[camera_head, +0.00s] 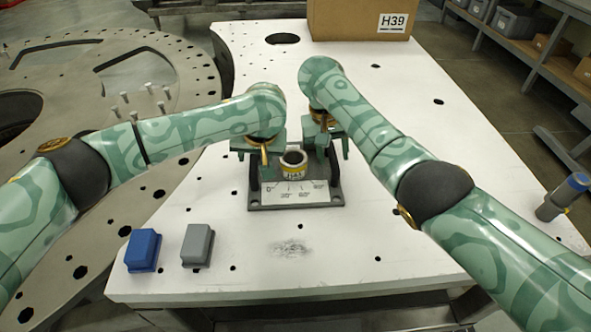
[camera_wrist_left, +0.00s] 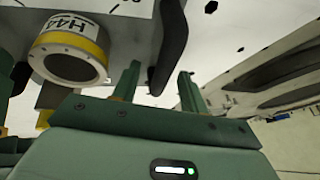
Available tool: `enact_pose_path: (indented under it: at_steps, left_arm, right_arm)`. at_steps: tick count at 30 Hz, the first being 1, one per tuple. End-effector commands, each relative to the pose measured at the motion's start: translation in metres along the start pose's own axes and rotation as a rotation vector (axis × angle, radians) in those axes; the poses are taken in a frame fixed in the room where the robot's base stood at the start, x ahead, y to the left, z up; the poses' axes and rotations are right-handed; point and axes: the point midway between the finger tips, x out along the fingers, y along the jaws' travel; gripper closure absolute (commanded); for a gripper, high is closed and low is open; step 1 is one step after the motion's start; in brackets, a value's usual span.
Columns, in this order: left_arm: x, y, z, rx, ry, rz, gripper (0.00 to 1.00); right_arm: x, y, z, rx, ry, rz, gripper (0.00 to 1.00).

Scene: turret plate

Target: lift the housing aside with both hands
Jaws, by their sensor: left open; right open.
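The housing appears to be the dark bracket (camera_head: 335,195) on the white table, with an upright at each side and a white scale plate (camera_head: 290,195) marked in degrees. A short hollow cylinder (camera_head: 294,170) with a yellow band and a label sits between the uprights. In the left wrist view the cylinder (camera_wrist_left: 72,60) is at upper left and a dark upright (camera_wrist_left: 170,40) reaches down between the open fingers of my left gripper (camera_wrist_left: 160,75). My left gripper (camera_head: 262,160) is at the left upright, my right gripper (camera_head: 332,150) at the right one, open. Contact cannot be told.
A blue block (camera_head: 143,250) and a grey block (camera_head: 197,245) stand at the table's front left. A cardboard box marked H39 (camera_head: 350,20) is at the back. A blue-capped cylinder (camera_head: 562,197) is at far right.

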Motion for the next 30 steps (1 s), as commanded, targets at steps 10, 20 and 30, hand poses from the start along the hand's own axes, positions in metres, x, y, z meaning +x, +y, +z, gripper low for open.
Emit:
enact_pose_path:
  at_steps: [10, 20, 30]
  left_arm:
    - [0.018, 0.0, 0.0, 0.002, 0.002, 0.0, 0.57]
    - [0.017, 0.0, 0.0, 0.001, 0.002, 0.0, 0.96]
    - [0.017, 0.0, -0.001, 0.001, 0.003, 0.001, 1.0]
  right_arm:
    - [0.018, 0.0, 0.0, 0.0, 0.002, 0.0, 0.59]
    - [0.018, 0.0, 0.0, 0.0, 0.001, -0.001, 0.98]
    - [0.018, 0.0, 0.0, -0.001, 0.001, 0.0, 1.0]
